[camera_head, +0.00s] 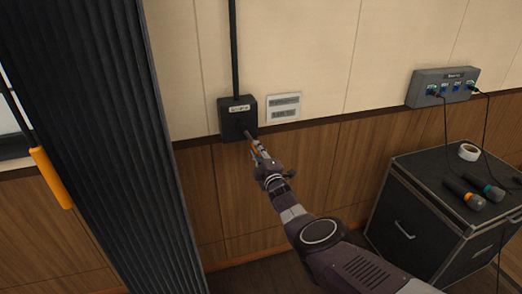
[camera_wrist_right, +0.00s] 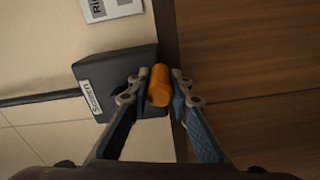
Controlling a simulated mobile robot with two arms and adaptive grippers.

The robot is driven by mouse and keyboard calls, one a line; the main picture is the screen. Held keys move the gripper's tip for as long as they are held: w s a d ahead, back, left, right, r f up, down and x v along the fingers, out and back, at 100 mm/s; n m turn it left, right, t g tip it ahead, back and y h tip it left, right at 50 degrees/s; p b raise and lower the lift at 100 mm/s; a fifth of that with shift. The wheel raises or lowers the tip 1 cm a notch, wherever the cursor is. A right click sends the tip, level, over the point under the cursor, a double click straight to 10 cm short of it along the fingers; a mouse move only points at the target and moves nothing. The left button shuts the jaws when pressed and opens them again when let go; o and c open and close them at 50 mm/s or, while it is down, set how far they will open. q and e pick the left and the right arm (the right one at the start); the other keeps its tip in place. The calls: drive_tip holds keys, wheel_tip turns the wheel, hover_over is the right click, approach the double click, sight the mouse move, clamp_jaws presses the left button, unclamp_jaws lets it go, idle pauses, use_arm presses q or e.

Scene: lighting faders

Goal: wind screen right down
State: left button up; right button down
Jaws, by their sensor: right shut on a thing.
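The black screen winder box (camera_head: 237,119) is fixed to the wall at the end of a black vertical pipe. In the right wrist view the box (camera_wrist_right: 122,76) carries a white label that reads "Screen". My right gripper (camera_head: 257,147) is at the lower right of the box. In the right wrist view my right gripper (camera_wrist_right: 158,90) is shut on an orange handle (camera_wrist_right: 159,85), which sits between its two fingers in front of the box. How the handle joins the box is hidden. The screen itself cannot be made out. My left gripper is not in view.
A white notice (camera_head: 284,107) is on the wall right of the box. A dark pleated curtain (camera_head: 120,150) hangs at the left, beside an orange grip (camera_head: 51,178) on a pole. A black case (camera_head: 400,200) with microphones and tape stands at the right, under a grey socket panel (camera_head: 444,87).

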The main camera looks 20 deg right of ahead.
drive_tip(key=shift+s+a+f+m, duration=0.1)
drive_tip(key=shift+a+f+m, duration=0.1)
drive_tip(key=shift+a+m, duration=0.45)
drive_tip(key=shift+w+a+f+m, duration=0.15)
drive_tip(key=shift+a+m, duration=0.2)
drive_tip(key=shift+a, duration=0.55)
drive_tip(key=shift+s+a+f+m, duration=0.2)
drive_tip(key=shift+a+m, duration=0.3)
drive_tip(key=shift+a, duration=0.25)
drive_tip(key=c, duration=1.8)
unclamp_jaws()
drive_tip(key=shift+o, duration=0.2)
drive_tip(key=shift+d+r, duration=0.1)
